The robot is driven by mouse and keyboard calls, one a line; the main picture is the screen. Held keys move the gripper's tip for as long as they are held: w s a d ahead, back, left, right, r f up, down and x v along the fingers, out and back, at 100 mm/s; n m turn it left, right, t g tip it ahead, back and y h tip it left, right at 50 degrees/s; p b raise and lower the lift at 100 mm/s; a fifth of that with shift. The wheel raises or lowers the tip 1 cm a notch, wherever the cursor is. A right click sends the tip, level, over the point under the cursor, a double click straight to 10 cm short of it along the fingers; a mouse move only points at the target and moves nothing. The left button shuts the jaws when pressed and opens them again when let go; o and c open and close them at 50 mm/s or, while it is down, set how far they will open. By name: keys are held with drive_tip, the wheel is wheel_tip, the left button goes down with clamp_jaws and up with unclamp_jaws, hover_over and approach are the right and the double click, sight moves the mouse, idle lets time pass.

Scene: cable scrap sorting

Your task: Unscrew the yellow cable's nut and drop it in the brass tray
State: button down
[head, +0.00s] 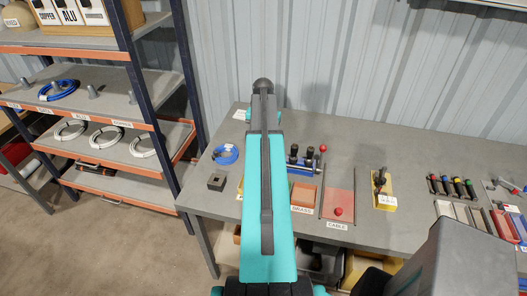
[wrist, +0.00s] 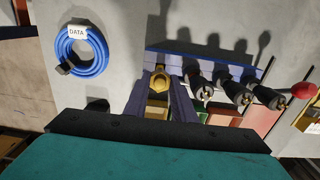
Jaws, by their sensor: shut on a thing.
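My gripper (wrist: 160,88) shows in the wrist view, its two dark fingers shut on a brass-coloured hex nut (wrist: 158,82). In the head view my arm hides the gripper and the nut. Black cable ends with brass tips (wrist: 236,92) stand in a row just right of the fingers, at a blue rack (head: 303,171). I cannot tell which is the yellow cable's. The brass tray (head: 303,197), orange-brown with a BRASS label, lies in front of the rack, right of my arm. Trays below the fingers are partly hidden in the wrist view.
A blue coiled cable (head: 225,155), tagged DATA in the wrist view, lies left of my arm. A red mat (head: 338,196) labelled CABLE, a yellow holder (head: 383,190) and several coloured tools (head: 452,186) lie to the right. A shelf unit (head: 95,100) stands at the left.

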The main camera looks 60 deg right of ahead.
drive_tip(key=c, duration=1.4)
unclamp_jaws()
drive_tip(key=shift+r, duration=1.45)
drive_tip(key=shift+f, duration=0.15)
drive_tip(key=shift+f+b, duration=0.6)
drive_tip(key=shift+f, duration=0.7)
drive_tip(key=shift+c, duration=0.4)
